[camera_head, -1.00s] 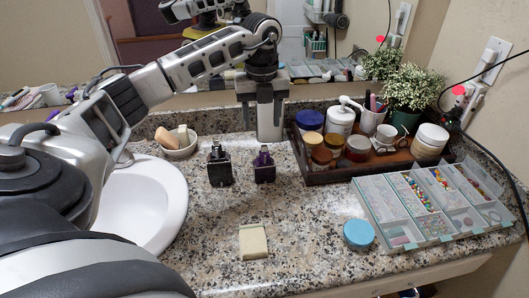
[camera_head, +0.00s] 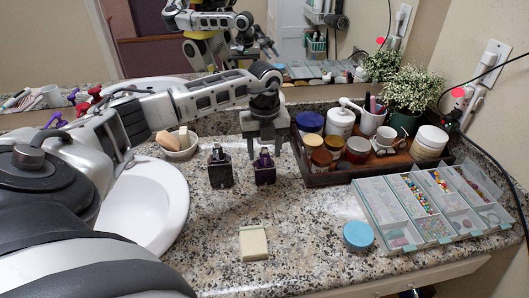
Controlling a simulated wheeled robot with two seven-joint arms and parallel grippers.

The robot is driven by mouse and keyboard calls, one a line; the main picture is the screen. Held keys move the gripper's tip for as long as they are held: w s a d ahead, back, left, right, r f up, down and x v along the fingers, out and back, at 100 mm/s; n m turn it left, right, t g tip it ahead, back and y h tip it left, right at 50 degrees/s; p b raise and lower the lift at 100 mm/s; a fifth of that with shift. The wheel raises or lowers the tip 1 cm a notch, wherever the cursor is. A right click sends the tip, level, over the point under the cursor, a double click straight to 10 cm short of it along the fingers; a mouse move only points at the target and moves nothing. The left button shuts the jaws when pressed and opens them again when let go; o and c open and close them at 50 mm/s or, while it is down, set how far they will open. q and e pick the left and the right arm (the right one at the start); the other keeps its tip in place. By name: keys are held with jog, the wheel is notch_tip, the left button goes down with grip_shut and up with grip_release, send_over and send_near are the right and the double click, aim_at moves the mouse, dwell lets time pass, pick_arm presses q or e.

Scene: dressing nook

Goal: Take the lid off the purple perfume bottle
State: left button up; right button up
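The purple perfume bottle (camera_head: 265,175) stands upright on the granite counter, with a dark body and a purple top. My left gripper (camera_head: 265,154) points down over it from the back. Its two fingers are apart, one on each side of the bottle's top. I cannot tell whether they touch it. The bottle's lid is partly hidden by the gripper. My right gripper is not in view.
A dark tray (camera_head: 318,181) of jars stands right of the bottles. A bead organizer (camera_head: 375,215), blue round box (camera_head: 357,236) and pale block (camera_head: 253,243) lie in front. The sink (camera_head: 150,205) and a small bowl (camera_head: 178,155) are at left. A mirror is behind.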

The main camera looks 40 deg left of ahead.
pick_arm(q)
jog(key=c, duration=0.9)
jog(key=shift+r, duration=0.1)
